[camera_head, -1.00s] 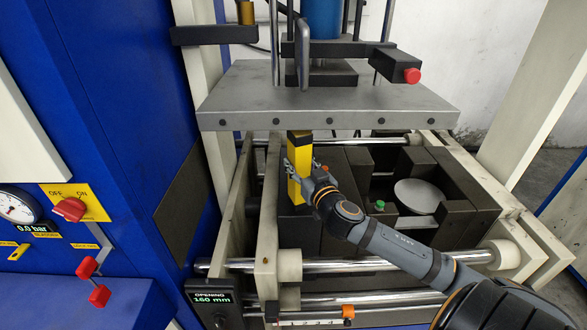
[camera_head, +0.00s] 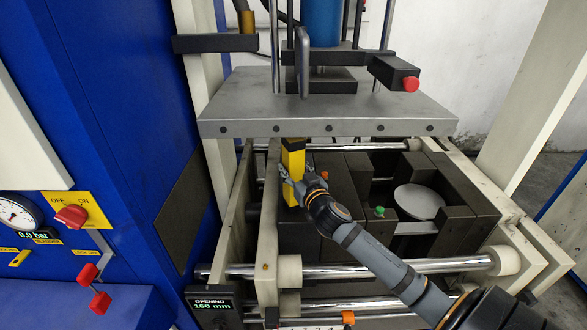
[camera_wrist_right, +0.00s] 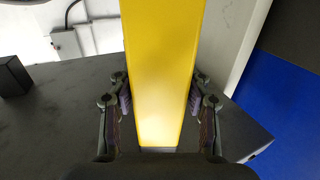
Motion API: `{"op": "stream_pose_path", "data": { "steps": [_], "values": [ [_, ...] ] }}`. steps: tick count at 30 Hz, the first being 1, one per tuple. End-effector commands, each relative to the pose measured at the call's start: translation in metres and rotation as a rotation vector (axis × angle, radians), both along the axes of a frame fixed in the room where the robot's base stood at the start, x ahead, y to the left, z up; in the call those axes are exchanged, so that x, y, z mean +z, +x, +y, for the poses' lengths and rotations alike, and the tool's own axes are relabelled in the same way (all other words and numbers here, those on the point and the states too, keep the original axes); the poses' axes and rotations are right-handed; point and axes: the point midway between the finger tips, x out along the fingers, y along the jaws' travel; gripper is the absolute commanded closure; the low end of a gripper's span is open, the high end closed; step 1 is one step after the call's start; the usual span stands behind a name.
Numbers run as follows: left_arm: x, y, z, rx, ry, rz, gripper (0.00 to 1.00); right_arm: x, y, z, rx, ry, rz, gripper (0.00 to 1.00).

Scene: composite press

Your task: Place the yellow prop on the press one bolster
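The yellow prop (camera_head: 294,163) is an upright yellow block with a dark band near its top, just below the front edge of the grey upper plate (camera_head: 330,108). My right gripper (camera_head: 290,184) has its fingers around the prop's lower part. In the right wrist view the prop (camera_wrist_right: 163,70) stands between both fingers (camera_wrist_right: 160,108), which lie close along its sides. A dark flat surface (camera_wrist_right: 65,115) lies beyond it. The dark blocks of the press bed (camera_head: 300,235) are under the prop; whether it touches them I cannot tell. My left gripper is out of view.
A pale side rail (camera_head: 268,210) runs close left of the prop. Chrome rods (camera_head: 380,267) cross in front of the bed. A round grey disc (camera_head: 419,201) and a green button (camera_head: 379,211) are to the right. A blue cabinet (camera_head: 110,120) stands left.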

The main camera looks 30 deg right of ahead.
Motion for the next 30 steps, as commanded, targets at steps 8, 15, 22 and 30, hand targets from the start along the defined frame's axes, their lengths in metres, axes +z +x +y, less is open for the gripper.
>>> {"op": "stream_pose_path", "data": {
  "steps": [8,15,22,30],
  "values": [
    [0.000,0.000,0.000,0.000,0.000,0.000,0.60,0.000,0.000,0.000,0.000,0.000,0.000,0.33],
    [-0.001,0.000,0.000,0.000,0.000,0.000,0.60,0.001,-0.006,0.000,0.000,-0.006,0.003,0.33],
    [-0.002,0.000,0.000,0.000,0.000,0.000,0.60,0.002,-0.050,0.007,0.001,-0.017,0.011,0.33],
    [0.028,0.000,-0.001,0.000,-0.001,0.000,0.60,0.007,-0.099,0.016,0.002,-0.005,0.008,0.33]
  ]
}}
